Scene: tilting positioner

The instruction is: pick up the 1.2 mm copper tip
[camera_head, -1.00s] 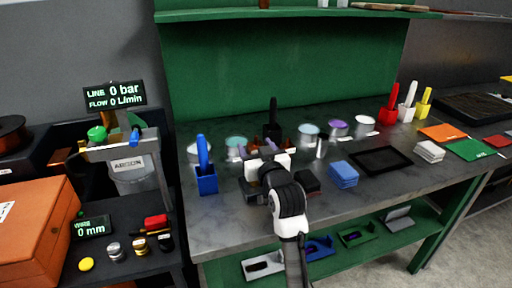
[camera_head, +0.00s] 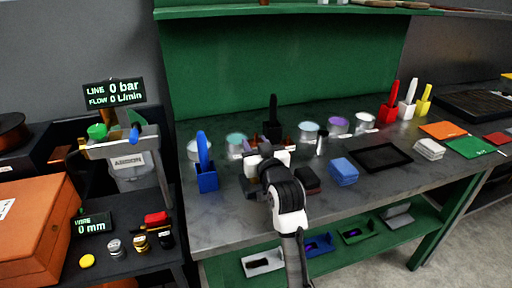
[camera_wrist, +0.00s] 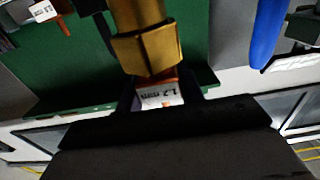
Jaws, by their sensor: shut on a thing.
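The 1.2 mm copper tip shows in the wrist view as a small white block marked 1.2 mm (camera_wrist: 160,96) with copper-coloured parts at its ends. My gripper (camera_wrist: 161,88) is shut on it, one dark finger on each side. A large gold-coloured piece with flat faces (camera_wrist: 147,45) covers the space just above the label; I cannot tell whether it belongs to the tip. In the head view my gripper (camera_head: 266,152) is over the middle of the bench, and my wrist hides what it holds. Another labelled copper tip (camera_wrist: 50,10) shows at the top left of the wrist view.
On the bench (camera_head: 225,215), a blue holder (camera_head: 207,180) stands left of my gripper and a black holder (camera_head: 272,130) behind it. Several round tins (camera_head: 308,131) stand at the back. Blue pads (camera_head: 343,171) and a black tray (camera_head: 381,158) lie to the right.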

